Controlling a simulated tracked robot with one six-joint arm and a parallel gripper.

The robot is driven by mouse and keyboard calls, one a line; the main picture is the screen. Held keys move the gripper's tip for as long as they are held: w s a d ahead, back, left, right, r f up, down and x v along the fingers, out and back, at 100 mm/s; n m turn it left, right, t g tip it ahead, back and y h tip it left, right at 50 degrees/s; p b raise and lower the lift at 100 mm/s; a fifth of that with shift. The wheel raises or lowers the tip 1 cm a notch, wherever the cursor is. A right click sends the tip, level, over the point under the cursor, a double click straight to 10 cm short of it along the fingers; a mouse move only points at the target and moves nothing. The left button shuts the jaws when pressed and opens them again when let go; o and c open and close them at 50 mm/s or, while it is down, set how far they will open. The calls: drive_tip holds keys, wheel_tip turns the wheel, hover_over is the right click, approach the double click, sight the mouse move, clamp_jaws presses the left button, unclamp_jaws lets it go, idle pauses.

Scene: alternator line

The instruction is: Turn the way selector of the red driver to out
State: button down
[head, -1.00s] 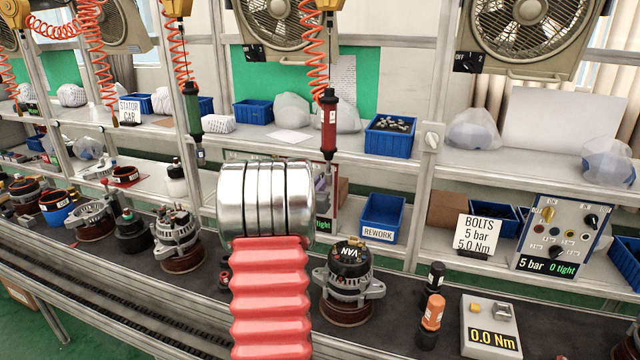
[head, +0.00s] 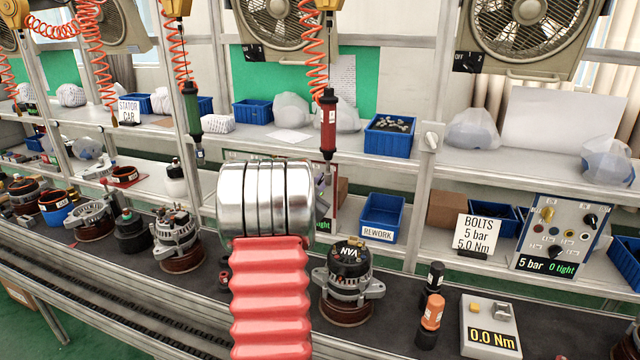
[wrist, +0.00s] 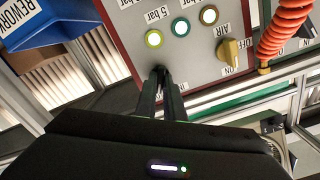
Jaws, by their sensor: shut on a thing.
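The red driver (head: 328,125) hangs upright on an orange coiled hose, right of my arm in the head view. A red-edged control panel (wrist: 193,52) fills the top of the wrist view, with lit round buttons, "5 bar" lettering and a yellow AIR knob (wrist: 228,50). In the head view my arm hides most of this panel. My gripper (wrist: 161,73) is shut on a small dark knob at the panel's lower left. The fingers cover the knob, so its pointer and markings cannot be read. My gripper is hidden in the head view.
A blue REWORK bin (head: 382,218) stands right of the panel and shows close by in the wrist view (wrist: 48,22). An alternator (head: 347,283) stands on the belt in front. The green driver (head: 192,120) hangs at left, and a blue-edged panel (head: 555,238) stands at right.

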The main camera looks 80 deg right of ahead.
drive_tip(key=shift+f, duration=0.15)
drive_tip(key=c, duration=1.9)
unclamp_jaws()
drive_tip(key=shift+o, duration=0.2)
drive_tip(key=shift+a, duration=0.1)
drive_tip(key=w+a, duration=0.1)
drive_tip(key=a, duration=1.2)
drive_tip(key=shift+w+a, duration=0.15)
drive_tip(key=shift+a, duration=0.15)
